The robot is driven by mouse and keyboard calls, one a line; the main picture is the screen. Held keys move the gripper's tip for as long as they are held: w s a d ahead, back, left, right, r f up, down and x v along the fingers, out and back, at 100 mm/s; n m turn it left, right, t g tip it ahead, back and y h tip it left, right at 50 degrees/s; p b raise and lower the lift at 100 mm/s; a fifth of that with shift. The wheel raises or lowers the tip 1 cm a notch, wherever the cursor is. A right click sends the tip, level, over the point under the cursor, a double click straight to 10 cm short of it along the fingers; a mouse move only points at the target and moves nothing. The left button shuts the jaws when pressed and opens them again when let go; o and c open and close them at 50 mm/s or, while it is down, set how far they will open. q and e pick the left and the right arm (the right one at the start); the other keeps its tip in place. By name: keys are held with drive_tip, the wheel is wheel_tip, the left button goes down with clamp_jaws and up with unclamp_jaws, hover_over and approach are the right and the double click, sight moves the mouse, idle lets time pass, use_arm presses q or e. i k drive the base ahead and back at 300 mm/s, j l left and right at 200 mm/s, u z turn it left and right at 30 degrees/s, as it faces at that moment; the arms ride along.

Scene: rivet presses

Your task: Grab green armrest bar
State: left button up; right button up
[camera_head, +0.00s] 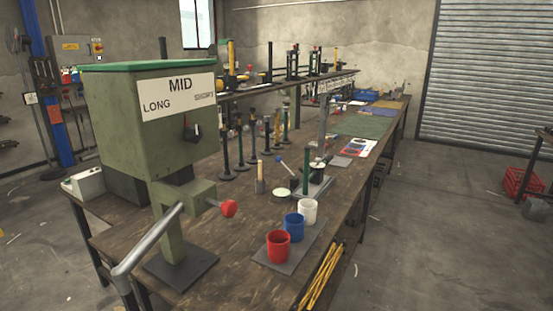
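A slim green upright bar (306,171) stands on a grey base plate (318,189) near the middle of the workbench, beside a black cup-like part. It is the clearest green bar in view. Farther back on the bench, several dark, green and yellow-topped bars (253,133) stand upright on round black bases. Which of these is the armrest bar I cannot tell for sure. Neither of my grippers shows in the view.
A green press (150,120) labelled MID, with a red knob (229,208), stands at the bench's near left. Red (278,246), blue (294,227) and white (308,211) cups sit on a grey mat. Yellow rods (322,277) are at the front edge. Floor at right is mostly free.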

sight(313, 182)
drive_tip(key=z, duration=2.35)
drive_tip(key=i+l+z, duration=0.1)
drive_tip(key=z, duration=0.25)
drive_tip(key=i+z, duration=0.15)
drive_tip(key=z, duration=0.15)
drive_tip(key=i+j+u, duration=0.1)
drive_tip(key=i+u, duration=0.15)
drive_tip(key=u, duration=0.2)
drive_tip(key=i+u, duration=0.2)
drive_tip(key=u, duration=0.25)
drive_tip(key=i+l+u, duration=0.1)
drive_tip(key=i+u, duration=0.15)
drive_tip(key=u, duration=0.15)
drive_tip(key=i+j+u, duration=0.15)
drive_tip(key=i+u, duration=0.2)
drive_tip(key=i, duration=0.25)
drive_tip(key=i+u, duration=0.35)
drive_tip(key=i, duration=3.25)
drive_tip(key=l+z, duration=0.05)
drive_tip(key=l, duration=0.05)
